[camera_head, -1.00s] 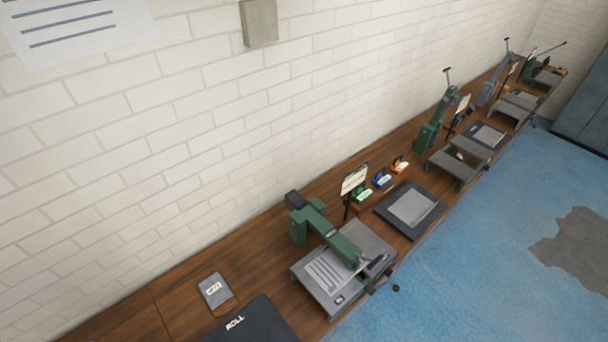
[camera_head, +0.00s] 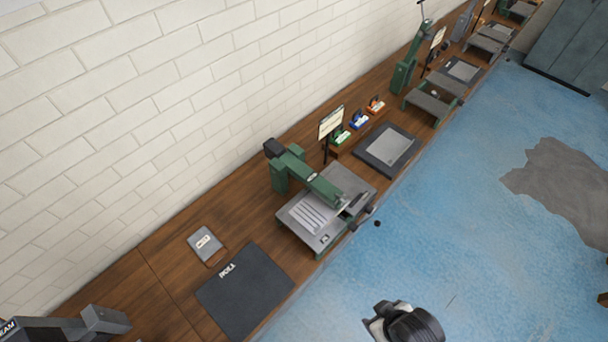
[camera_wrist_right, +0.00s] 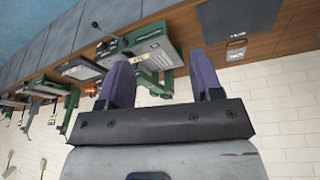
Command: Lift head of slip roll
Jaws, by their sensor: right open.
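A green machine with a grey bed (camera_head: 322,205) stands on the wooden bench in the head view. Its green head arm (camera_head: 310,178) lies low over the bed, and a dark handle shows at its front right. I cannot tell for sure that it is the slip roll. In the right wrist view a green machine (camera_wrist_right: 150,45) shows beyond and between my fingers. My right gripper (camera_wrist_right: 163,65) has two purple fingers set apart, with nothing between them. In the head view part of my right arm shows at the bottom. My left gripper is not in view.
A black mat marked ROLL (camera_head: 245,290) and a small grey pad (camera_head: 205,243) lie left of the machine. A dark mat with a grey plate (camera_head: 388,150) lies beyond it. A sign (camera_head: 331,122) stands behind. Brick wall (camera_head: 130,120) backs the bench; blue floor (camera_head: 440,230) is open.

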